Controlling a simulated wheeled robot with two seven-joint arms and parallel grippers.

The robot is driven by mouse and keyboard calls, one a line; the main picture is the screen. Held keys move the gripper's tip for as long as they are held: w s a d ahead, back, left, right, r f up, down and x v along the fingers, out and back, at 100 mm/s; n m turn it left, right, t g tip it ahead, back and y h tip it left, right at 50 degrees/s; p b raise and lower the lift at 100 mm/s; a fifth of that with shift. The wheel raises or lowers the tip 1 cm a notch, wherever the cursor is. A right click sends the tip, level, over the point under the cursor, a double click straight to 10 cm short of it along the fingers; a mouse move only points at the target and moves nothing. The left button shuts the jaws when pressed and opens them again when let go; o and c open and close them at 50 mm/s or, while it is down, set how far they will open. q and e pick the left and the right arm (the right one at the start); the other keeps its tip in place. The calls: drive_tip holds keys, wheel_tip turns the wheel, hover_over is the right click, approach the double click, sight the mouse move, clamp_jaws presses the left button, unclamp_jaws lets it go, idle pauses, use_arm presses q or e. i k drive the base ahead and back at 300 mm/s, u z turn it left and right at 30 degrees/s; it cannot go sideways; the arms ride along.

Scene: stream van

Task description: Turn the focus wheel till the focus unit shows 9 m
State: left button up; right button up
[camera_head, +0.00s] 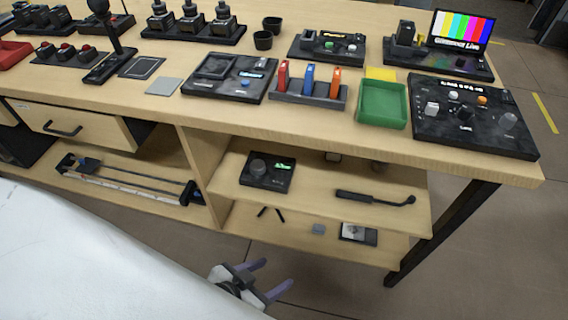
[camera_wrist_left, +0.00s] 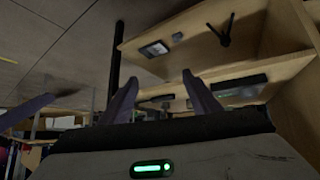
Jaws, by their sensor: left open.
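The focus unit (camera_head: 268,171) is a black box with a round dark wheel (camera_head: 258,167) on its left part and a small green display on its right. It sits on the upper shelf under the counter. The display's reading is too small to make out. My left gripper (camera_head: 277,275) is open and empty, in front of and lower than the shelves, apart from the unit. In the left wrist view its two fingers (camera_wrist_left: 160,85) are spread, with shelving beyond them. I cannot pick out the wheel there. My right gripper does not show clearly in either view.
A black handle-like tool (camera_head: 375,197) lies right of the unit on the same shelf. The lower shelf holds a small screen device (camera_head: 358,233) and a grey block (camera_head: 318,229). The counter (camera_head: 225,115) overhangs the shelves. A black table leg (camera_head: 440,232) stands right. The floor in front is free.

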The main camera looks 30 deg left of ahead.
sight(257, 167)
drive_tip(key=u, duration=2.05)
drive_tip(key=k, duration=0.95)
drive_tip(key=z, duration=1.45)
drive_tip(key=i, duration=1)
